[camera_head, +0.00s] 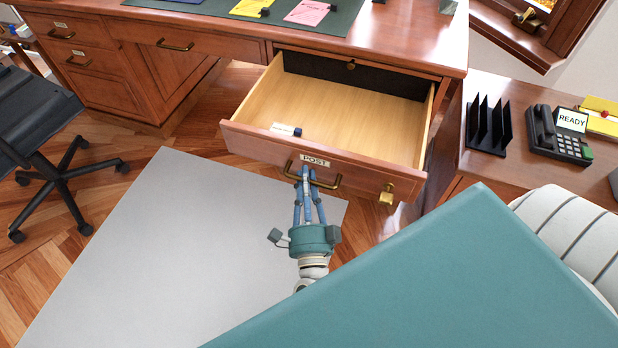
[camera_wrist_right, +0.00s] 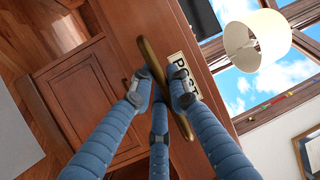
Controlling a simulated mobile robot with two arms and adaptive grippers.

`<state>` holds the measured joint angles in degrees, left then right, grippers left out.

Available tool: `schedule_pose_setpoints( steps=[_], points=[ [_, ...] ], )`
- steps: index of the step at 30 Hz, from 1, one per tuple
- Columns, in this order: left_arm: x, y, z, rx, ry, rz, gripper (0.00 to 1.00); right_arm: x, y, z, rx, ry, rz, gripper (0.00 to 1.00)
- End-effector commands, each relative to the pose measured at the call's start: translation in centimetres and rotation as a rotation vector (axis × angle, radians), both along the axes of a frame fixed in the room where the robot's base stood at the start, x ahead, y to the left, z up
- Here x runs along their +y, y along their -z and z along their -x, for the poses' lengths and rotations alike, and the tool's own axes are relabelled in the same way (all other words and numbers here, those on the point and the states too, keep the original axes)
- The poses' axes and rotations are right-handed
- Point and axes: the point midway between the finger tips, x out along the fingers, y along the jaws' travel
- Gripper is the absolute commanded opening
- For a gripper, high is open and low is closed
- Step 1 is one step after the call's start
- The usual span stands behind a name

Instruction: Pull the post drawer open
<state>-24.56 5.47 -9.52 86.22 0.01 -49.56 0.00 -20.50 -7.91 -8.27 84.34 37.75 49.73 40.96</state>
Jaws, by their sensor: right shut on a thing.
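The post drawer (camera_head: 330,160) stands pulled out from the desk in the head view, and its pale wooden inside shows. Its front carries a label reading POST (camera_head: 315,161) and a brass bar handle (camera_head: 330,185). My right gripper (camera_head: 306,176) is shut on that handle, near its left part in the head view. In the right wrist view, the blue fingers (camera_wrist_right: 160,95) close around the brass handle (camera_wrist_right: 155,70), beside the POST label (camera_wrist_right: 184,75). My left gripper is not in view.
A small white and dark item (camera_head: 286,129) lies in the drawer. A brass padlock (camera_head: 387,194) hangs at the drawer front's right. A side table at the right holds a black phone (camera_head: 560,135) and a black file rack (camera_head: 488,125). An office chair (camera_head: 45,130) stands left.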

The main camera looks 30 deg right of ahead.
Motion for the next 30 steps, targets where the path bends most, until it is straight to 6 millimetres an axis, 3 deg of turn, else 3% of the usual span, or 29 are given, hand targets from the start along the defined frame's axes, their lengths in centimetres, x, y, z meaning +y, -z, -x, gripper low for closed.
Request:
schedule_pose_setpoints(
  steps=[1, 2, 3, 14, 24, 30],
  points=[
    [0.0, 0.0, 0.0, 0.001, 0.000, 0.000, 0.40, -0.7, 0.2, 0.5, 0.000, 0.017, -0.001, 0.00],
    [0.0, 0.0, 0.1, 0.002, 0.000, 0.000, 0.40, -0.7, 0.2, 0.6, 0.000, 0.018, -0.001, 0.18],
    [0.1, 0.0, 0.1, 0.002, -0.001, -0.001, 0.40, -0.7, 0.2, 0.6, 0.000, 0.018, -0.001, 0.25],
    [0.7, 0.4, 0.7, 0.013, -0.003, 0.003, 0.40, -0.1, 0.2, 0.8, 0.001, 0.011, -0.001, 0.25],
    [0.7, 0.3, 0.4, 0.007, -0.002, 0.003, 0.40, 1.9, 1.1, 5.6, 0.003, 0.017, -0.001, 0.25],
    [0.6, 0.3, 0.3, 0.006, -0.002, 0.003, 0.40, 2.6, 1.3, 7.2, -0.001, 0.018, -0.001, 0.25]
  ],
)
